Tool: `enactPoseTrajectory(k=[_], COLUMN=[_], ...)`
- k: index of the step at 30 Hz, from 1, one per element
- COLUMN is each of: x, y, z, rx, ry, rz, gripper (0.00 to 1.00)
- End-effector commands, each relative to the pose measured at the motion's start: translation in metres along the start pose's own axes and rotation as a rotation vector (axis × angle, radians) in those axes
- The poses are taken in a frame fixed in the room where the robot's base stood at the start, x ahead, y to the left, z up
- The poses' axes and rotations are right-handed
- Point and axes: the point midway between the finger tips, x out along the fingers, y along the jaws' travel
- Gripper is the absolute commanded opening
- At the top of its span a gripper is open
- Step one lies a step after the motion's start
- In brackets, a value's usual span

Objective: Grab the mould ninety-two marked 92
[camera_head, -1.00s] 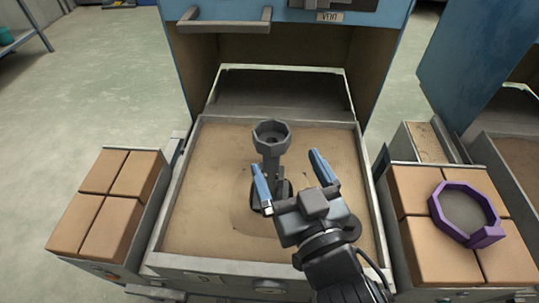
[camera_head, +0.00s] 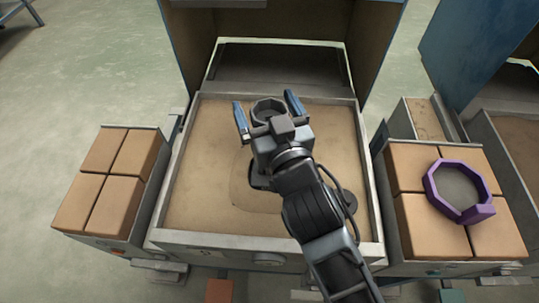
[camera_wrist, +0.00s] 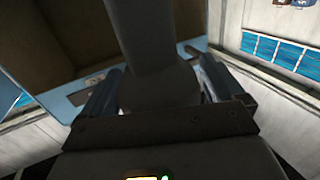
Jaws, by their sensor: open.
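The mould (camera_head: 268,103) is a dark grey piece with a faceted cup on top, standing on the sandy bed of the tray (camera_head: 168,190). No 92 mark can be read on it. My gripper (camera_head: 265,100) is open, with one blue finger on each side of the cup in the head view. My gripper hides the mould's lower part and base there. In the wrist view a dark grey stem and rounded body of the mould (camera_wrist: 150,60) stand between the open fingers. I cannot tell whether either finger touches it.
Tan blocks (camera_head: 112,180) stand in a holder at left, and more tan blocks (camera_head: 430,225) at right carry a purple ring (camera_head: 436,199). A blue cabinet (camera_head: 184,40) with an open dark cavity rises behind the tray. The tray's raised rim surrounds the bed.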

Motion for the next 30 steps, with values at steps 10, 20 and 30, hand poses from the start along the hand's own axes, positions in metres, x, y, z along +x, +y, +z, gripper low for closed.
enactPoseTrajectory(k=[10, 20, 30], x=[-0.0004, -0.0005, -0.0006], y=[0.0001, 0.0000, 0.0001], z=[0.0001, 0.0005, 0.0010], rx=[0.000, 0.000, 0.000], ry=[0.000, -0.001, -0.002], rz=[0.000, 0.000, 0.000], gripper=[0.72, 0.40, 0.08])
